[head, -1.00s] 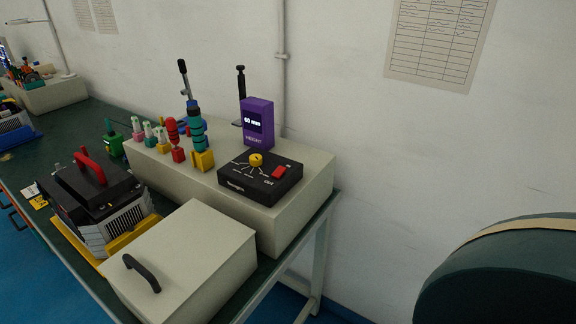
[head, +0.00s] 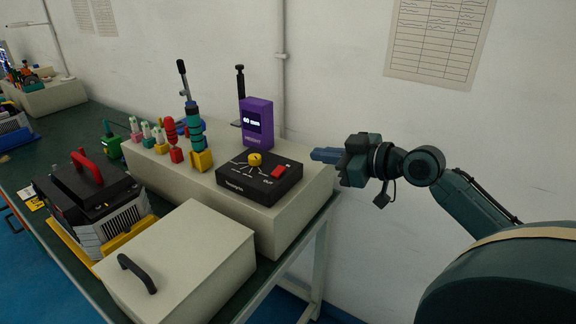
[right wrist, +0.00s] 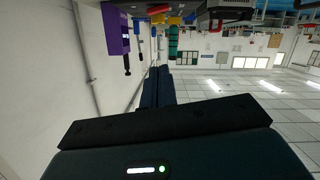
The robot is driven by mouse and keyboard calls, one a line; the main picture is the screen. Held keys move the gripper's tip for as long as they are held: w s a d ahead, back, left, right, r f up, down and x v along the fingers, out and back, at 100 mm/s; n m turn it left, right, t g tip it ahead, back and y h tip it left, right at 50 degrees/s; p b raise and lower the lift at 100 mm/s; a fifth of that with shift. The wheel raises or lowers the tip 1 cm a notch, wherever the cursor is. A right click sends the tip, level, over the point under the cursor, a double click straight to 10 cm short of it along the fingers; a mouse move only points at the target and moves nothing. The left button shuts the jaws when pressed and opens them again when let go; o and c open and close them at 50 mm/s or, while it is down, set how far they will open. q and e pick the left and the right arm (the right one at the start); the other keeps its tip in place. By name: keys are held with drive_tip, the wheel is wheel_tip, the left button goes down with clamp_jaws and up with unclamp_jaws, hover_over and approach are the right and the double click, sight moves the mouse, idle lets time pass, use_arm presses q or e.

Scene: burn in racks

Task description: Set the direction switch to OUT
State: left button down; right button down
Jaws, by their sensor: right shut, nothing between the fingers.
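The black control box (head: 240,184) sits on the right end of the beige cabinet. It has a yellow knob (head: 254,159) with white marks around it. A red rocker switch (head: 280,172) is on its right side, with small lettering beside it too small to read surely. My right gripper (head: 314,155) is shut and empty, pointing left, apart from the box and to its right. Its blue fingers also show in the right wrist view (right wrist: 158,86). My left gripper is in neither view.
A purple display (head: 257,124) reading 60 mm stands behind the box. Teal and red tools stand left of it. A beige lidded box (head: 190,240) with a black handle is in front. The wall is close behind the cabinet (head: 285,219).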

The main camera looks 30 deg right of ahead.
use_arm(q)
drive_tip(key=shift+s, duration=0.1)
use_arm(e)
drive_tip(key=p, duration=0.3)
hover_over(288, 176)
wheel_tip(288, 176, down, 2)
wheel_tip(288, 176, down, 4)
drive_tip(key=shift+a+r, duration=0.15)
drive_tip(key=shift+r, duration=0.1)
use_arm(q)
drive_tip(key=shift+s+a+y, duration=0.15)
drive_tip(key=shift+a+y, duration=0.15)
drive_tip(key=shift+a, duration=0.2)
use_arm(e)
drive_tip(key=shift+f, duration=0.5)
